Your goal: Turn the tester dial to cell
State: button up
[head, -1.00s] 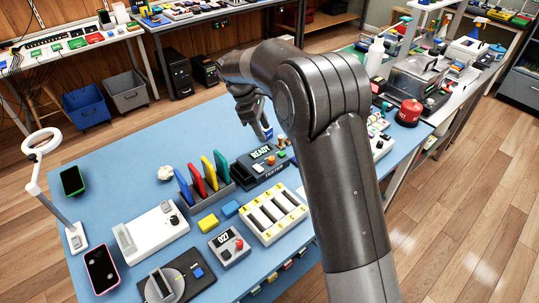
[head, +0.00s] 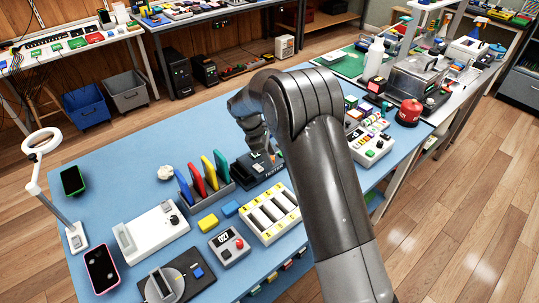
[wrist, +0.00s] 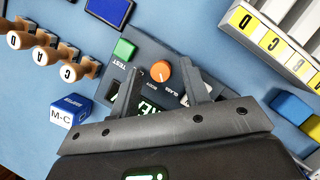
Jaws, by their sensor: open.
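The dark tester (head: 268,173) sits on the blue table, partly hidden by my arm in the head view. In the wrist view, the tester's body (wrist: 185,48) shows a round orange dial (wrist: 160,71) and a square green TEST button (wrist: 124,49). Lettering beside the dial is small, and I cannot read its setting for sure. My gripper (wrist: 163,88) is open and empty, its two fingers over the tester on either side of the dial's near side. The dial appears between and just beyond the fingertips; contact cannot be told. My gripper body hides most of the display.
Wooden-handled stamps (wrist: 45,56) and a blue M-C cube (wrist: 68,112) stand beside the tester. A blue pad (wrist: 110,9) lies beyond. A white slotted tray (head: 270,213) and a rack of coloured cards (head: 212,188) are close by.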

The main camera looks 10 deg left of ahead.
jog(key=shift+d+f, duration=0.1)
jog(key=shift+f, duration=0.05)
grip_shut()
dwell(0.4)
